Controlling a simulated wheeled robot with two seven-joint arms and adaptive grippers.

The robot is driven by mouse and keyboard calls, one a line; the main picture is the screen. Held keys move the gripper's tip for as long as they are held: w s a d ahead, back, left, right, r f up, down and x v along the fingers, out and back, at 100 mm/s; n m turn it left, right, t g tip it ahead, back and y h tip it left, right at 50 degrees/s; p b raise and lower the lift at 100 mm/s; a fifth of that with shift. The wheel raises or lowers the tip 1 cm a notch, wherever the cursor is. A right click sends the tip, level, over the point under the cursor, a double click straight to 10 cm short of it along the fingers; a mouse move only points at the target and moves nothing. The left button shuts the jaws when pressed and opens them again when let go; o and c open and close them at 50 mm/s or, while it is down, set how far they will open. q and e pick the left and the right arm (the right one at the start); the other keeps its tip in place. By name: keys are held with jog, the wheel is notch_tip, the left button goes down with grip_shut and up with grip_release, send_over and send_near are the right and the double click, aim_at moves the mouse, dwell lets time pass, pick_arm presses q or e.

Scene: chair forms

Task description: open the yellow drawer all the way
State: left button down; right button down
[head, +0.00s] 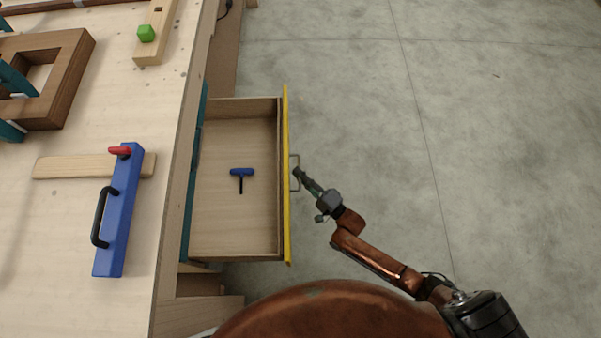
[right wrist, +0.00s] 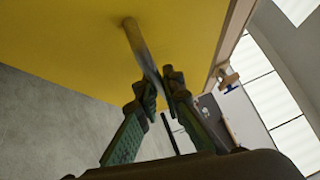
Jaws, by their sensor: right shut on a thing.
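The yellow drawer (head: 287,222) stands pulled out from the workbench in the head view, with its wooden inside showing. A blue-handled T-shaped tool (head: 242,173) lies on its floor. A metal bar handle (head: 295,185) is on the yellow front. My right gripper (head: 299,173) is at this handle. In the right wrist view, the fingers of my right gripper (right wrist: 162,88) are closed around the handle bar (right wrist: 138,45), with the yellow front (right wrist: 75,45) close behind. My left gripper is in neither view.
The wooden bench top (head: 60,230) on the left holds a blue block with a black handle (head: 122,215), a flat wooden strip (head: 65,167), a brown wooden frame (head: 75,70) and a green piece (head: 146,33). The concrete floor (head: 480,130) on the right is clear.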

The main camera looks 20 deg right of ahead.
jog(key=shift+d+f, duration=0.1)
jog(key=c, duration=2.1)
grip_release()
jog(key=v, duration=1.2)
